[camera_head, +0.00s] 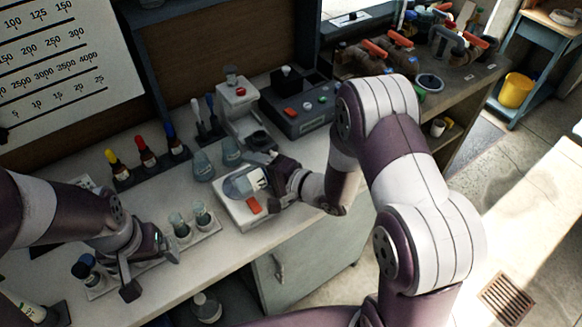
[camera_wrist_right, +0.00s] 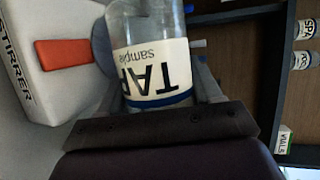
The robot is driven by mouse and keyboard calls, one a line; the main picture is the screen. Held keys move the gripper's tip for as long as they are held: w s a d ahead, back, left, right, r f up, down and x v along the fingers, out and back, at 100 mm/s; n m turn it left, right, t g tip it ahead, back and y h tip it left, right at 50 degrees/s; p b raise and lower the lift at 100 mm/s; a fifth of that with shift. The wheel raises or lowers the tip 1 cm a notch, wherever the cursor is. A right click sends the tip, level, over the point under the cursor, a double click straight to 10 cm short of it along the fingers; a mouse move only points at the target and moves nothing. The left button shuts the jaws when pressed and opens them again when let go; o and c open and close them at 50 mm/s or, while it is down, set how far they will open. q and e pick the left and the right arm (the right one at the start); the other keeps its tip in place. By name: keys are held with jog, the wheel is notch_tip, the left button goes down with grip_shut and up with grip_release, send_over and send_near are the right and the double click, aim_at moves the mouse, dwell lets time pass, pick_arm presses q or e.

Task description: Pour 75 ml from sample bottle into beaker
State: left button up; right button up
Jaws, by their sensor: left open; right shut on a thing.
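The sample bottle (camera_wrist_right: 152,22) is clear with a white label reading "TAP sample" and a blue band. My right gripper (camera_wrist_right: 160,92) is shut on it, one finger on each side. In the head view my right gripper (camera_head: 262,182) is over the stirrer (camera_head: 228,207), a white box with an orange patch; the held bottle is small and partly hidden there. My left gripper (camera_head: 152,272) is open and empty, near the front rack. Glass vessels (camera_head: 203,167) stand behind the stirrer; I cannot tell which vessel is the beaker. The liquid level is unclear.
A rack (camera_head: 97,290) with small glass vessels (camera_head: 202,215) and dark-capped bottles lies at the front left. Dropper bottles (camera_head: 146,152) in yellow, red and blue stand behind. A white instrument (camera_head: 238,108) and a grey box (camera_head: 300,108) stand at the back. The bench edge is close in front.

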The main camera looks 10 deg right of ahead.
jog(key=shift+r+m+y+p, duration=0.35)
jog(key=shift+m+y+p, duration=0.05)
jog(key=shift+p, duration=0.1)
dwell(1.3)
jog(key=shift+a+r+m+p, duration=0.1)
jog(key=shift+r+m+p, duration=0.1)
jog(key=shift+m+p, duration=0.1)
dwell(0.6)
